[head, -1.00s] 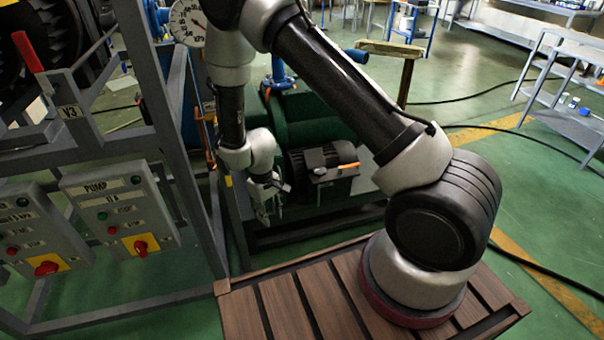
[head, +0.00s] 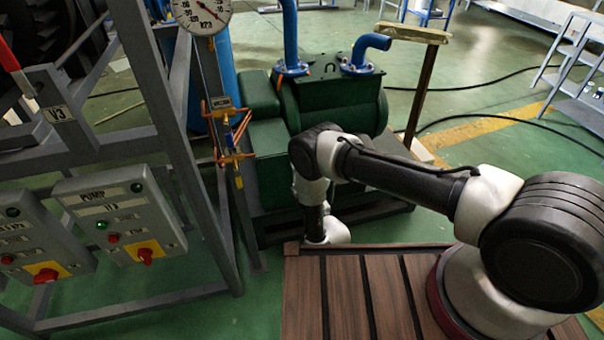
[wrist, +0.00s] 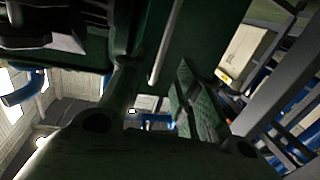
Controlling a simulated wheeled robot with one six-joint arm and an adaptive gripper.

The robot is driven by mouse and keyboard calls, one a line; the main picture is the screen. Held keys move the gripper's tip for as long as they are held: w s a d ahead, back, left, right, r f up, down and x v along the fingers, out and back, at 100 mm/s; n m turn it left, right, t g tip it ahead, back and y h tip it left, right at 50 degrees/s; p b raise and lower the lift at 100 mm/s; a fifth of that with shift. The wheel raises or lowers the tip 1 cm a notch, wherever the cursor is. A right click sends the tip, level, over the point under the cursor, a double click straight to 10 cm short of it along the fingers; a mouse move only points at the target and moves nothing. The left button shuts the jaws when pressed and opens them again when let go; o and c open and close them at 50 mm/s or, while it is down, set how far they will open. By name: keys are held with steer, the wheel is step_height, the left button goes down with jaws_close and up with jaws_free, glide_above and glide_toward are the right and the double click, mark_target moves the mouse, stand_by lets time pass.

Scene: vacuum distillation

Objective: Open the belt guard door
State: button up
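The green pump unit (head: 335,105) stands on the floor behind my wooden deck, with a boxy green housing (head: 266,165) at its left. I cannot tell which panel is the belt guard door; my arm hides the unit's lower front. My wrist is low in front of the unit, and the head view does not show my fingers. In the wrist view my gripper (wrist: 155,92) has its two fingers spread, with nothing seen between them. Beyond the fingers are a dark green panel (wrist: 208,35) and a pale thin bar (wrist: 166,42); contact cannot be told.
A grey frame (head: 185,150) with the pump control box (head: 118,212) and a gauge (head: 202,12) stands at left. Blue pipes (head: 290,40) rise from the unit.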

mark_target(293, 175)
steer(key=x, duration=0.5)
steer(key=r+x, duration=0.1)
steer(key=x, duration=0.1)
steer(key=shift+w+a+r, duration=0.1)
steer(key=shift+w+a, duration=0.1)
steer(key=shift+w, duration=0.2)
jaws_close()
